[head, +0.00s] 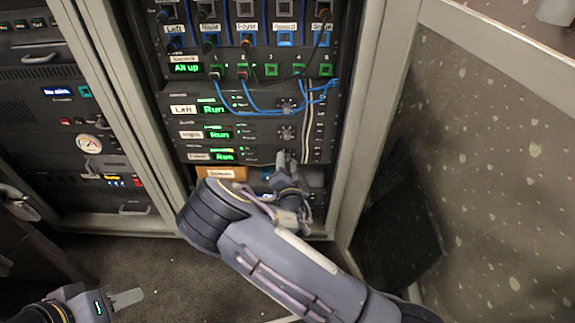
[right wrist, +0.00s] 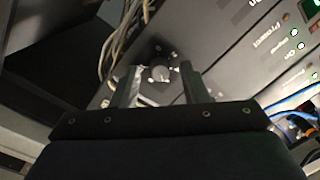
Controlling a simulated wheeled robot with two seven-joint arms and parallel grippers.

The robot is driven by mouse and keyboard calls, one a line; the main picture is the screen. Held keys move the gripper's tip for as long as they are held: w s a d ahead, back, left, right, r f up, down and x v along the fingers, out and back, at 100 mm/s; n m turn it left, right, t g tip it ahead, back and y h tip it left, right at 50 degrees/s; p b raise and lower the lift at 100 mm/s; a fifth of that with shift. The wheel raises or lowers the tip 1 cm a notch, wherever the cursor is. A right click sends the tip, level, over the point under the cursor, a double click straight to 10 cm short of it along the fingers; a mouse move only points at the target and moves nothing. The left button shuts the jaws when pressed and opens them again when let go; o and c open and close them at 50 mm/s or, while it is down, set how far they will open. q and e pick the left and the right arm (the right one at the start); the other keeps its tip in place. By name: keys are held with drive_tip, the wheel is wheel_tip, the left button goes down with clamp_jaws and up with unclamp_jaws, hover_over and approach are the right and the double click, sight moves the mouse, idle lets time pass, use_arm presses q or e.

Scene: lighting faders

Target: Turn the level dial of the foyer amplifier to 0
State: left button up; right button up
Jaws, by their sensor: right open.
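The foyer amplifier (head: 224,156) is the lowest of three stacked units in the rack, with a white label and a green "Run" display. My right gripper (head: 286,158) reaches its right part and covers its level dial in the head view. In the right wrist view the dial (right wrist: 160,73) is a dark round knob with pale marks around it. It lies between the two fingertips of my right gripper (right wrist: 158,82), which is open. I cannot tell whether a finger touches it. The dial's setting is not readable. My left gripper (head: 127,298) is at the lower left, away from the rack.
The left amplifier (head: 213,109) and another amplifier (head: 218,134) sit above, each with its own dial. Blue cables (head: 262,110) hang in front of the upper units. An orange-brown box (head: 222,173) is below. Pale cables (right wrist: 128,35) run near my right gripper.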

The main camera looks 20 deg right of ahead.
drive_tip(key=shift+c, duration=0.3)
clamp_jaws()
